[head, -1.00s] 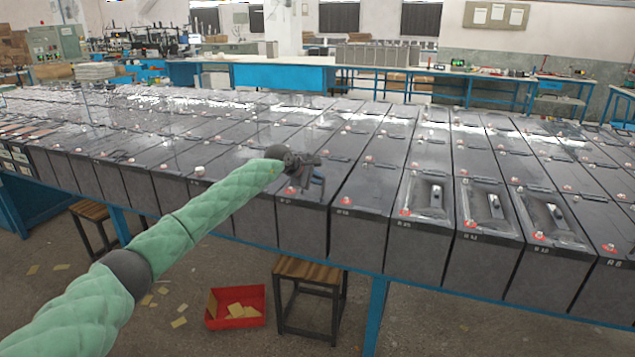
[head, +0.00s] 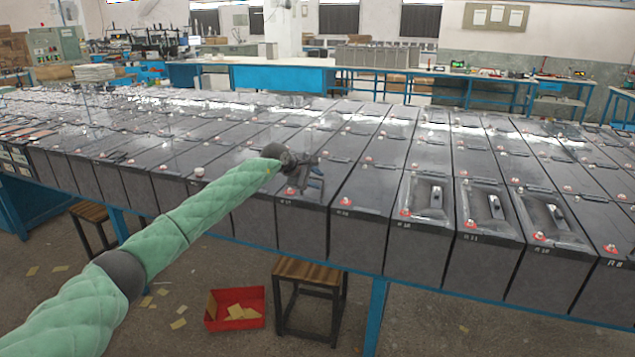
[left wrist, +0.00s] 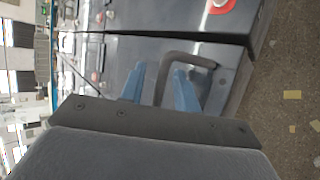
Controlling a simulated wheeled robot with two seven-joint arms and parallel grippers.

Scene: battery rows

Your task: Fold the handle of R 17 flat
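The battery R 17 (head: 302,225) is a dark grey box in the front row, with a red terminal cap and a small label at its front edge. My left gripper (head: 313,188) is low over its top and partly covers it. In the left wrist view, the dark loop handle (left wrist: 188,57) stands out from the lid beside the two blue fingers (left wrist: 158,82). The fingers are apart, with one side of the loop seen between them. Whether they touch the handle I cannot tell. My right gripper is not in view.
Neighbouring batteries (head: 358,222) stand close on both sides. Batteries to the right have clear-looking recessed tops with handles (head: 436,197). A stool (head: 310,272) and red tray (head: 236,308) are on the floor.

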